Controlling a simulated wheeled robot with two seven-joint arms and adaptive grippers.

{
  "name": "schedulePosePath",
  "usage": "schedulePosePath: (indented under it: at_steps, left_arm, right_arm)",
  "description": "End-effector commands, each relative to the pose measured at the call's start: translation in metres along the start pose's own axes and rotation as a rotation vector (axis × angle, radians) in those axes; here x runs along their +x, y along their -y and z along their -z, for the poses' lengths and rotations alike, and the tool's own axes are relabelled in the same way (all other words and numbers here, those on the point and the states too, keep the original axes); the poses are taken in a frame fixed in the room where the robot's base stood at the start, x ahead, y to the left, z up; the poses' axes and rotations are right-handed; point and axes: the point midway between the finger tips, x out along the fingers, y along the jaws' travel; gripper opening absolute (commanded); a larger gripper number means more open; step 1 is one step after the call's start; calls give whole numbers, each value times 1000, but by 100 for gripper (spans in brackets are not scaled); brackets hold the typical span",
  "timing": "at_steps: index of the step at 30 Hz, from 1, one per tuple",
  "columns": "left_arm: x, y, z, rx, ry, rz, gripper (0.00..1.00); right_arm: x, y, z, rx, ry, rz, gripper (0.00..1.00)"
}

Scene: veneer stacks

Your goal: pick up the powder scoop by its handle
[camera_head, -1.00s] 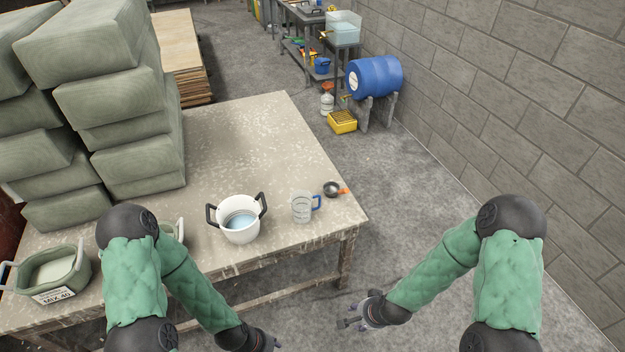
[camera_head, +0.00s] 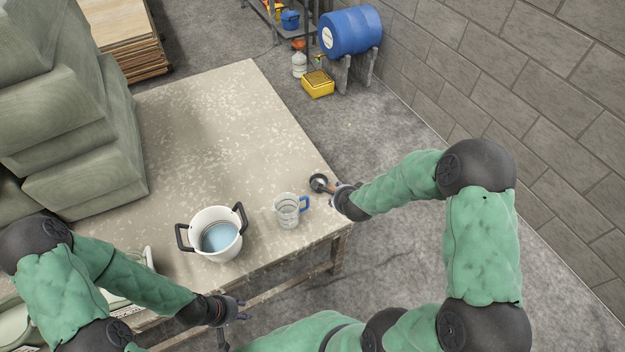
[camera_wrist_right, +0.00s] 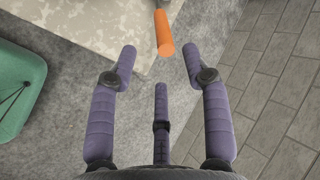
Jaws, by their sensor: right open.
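The powder scoop (camera_head: 318,183) lies at the table's right edge, its dark round bowl on the tabletop. Its orange handle (camera_wrist_right: 164,35) points out past the edge toward my right gripper (camera_head: 338,193). In the right wrist view my right gripper (camera_wrist_right: 160,68) is open and empty. The handle's end sits between and just beyond its two side fingertips, with the third finger below; I see no contact. My left gripper (camera_head: 236,318) is in front of the table's near edge, fingers spread, holding nothing.
A clear measuring jug (camera_head: 287,210) with a blue handle stands left of the scoop. A white two-handled pot (camera_head: 216,234) of bluish liquid is further left. Green stacks (camera_head: 85,180) fill the table's left side. Open floor and a block wall (camera_head: 560,90) lie to the right.

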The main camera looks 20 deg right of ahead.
Motion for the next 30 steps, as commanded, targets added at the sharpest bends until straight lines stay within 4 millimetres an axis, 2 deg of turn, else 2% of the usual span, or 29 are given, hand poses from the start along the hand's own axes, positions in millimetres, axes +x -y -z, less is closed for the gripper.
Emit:
schedulePosePath:
  at_steps: [6,16,24,30]
  left_arm:
    - [8,3,0,0,1,0,35]
    - [12,4,0,0,0,0,35]
    - [18,6,1,0,0,0,35]
    - [19,7,1,0,0,0,35]
  right_arm:
    - [34,-3,-1,-2,2,-4,49]
    - [56,-1,0,-3,2,-4,49]
    - [91,2,3,-4,2,-4,49]
    - [101,3,3,-4,2,-3,49]
